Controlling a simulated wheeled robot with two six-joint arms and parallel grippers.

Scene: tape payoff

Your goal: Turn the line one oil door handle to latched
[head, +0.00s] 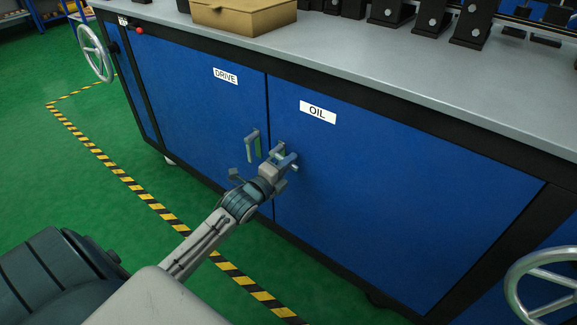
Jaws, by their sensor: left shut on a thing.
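The blue oil door (400,190) with its white OIL label (318,112) is in the middle and right of the head view, and looks closed. Its small grey handle (279,147) is at the door's left edge, mostly hidden by my left gripper (287,161). My left gripper is shut on this handle. The handle's exact angle cannot be told behind the fingers. My right gripper is not in view.
The drive door (205,115) is left of the oil door, with its own upright grey handle (252,146) close beside my left gripper. A cardboard box (243,15) and black blocks stand on the grey top. Handwheels (95,52) flank the bench. Green floor is open at left.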

